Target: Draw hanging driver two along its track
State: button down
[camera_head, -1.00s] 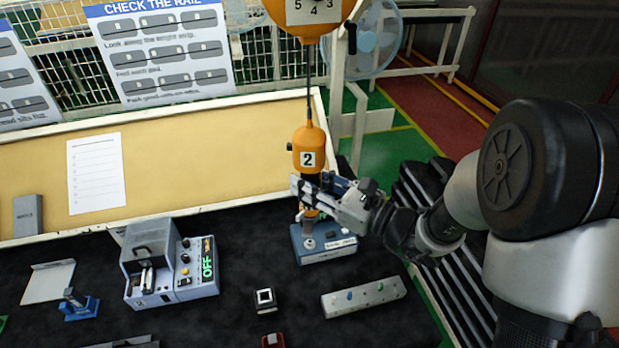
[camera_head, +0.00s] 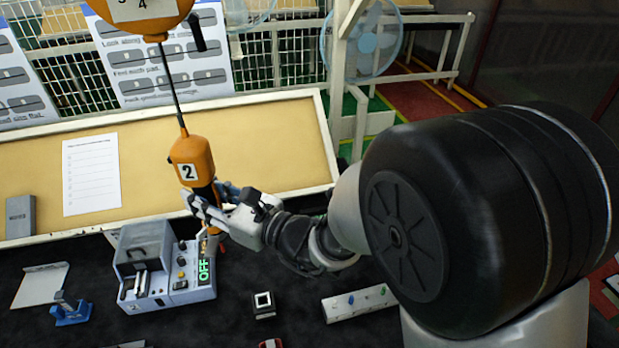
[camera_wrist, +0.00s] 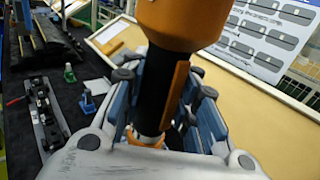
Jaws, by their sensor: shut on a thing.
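The orange hanging driver marked 2 (camera_head: 194,162) hangs by a cable from an orange balancer (camera_head: 145,15) at the top of the head view. The driver and cable tilt, the lower end lying to the right of the balancer. My gripper (camera_head: 207,205) is shut around the driver's dark lower body. In the wrist view the driver (camera_wrist: 185,22) stands between my gripper's blue-grey fingers (camera_wrist: 165,110), with its dark grip between them. The driver's lower tip is partly hidden by the fingers and lies in front of the grey machine (camera_head: 150,265). The track is not in view.
The grey machine shows a green OFF sign below the driver.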

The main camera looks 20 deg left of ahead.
jog(key=s+a+f+n+g+b, duration=0.1)
jog(key=s+a+b, duration=0.2)
jog(key=s+a, duration=0.4)
jog(key=s+a+f+n+g+b, duration=0.1)
jog(key=s+a, duration=0.6)
jog(key=a, duration=0.8)
jog(key=s+a+n+g+b, duration=0.1)
jog(key=s+a+g+b, duration=0.2)
jog(key=a, duration=0.9)
jog(key=s+b, duration=0.2)
jog(key=s, duration=0.2)
jog(key=shift+f+b, duration=0.4)
jog(key=shift+a, duration=0.1)
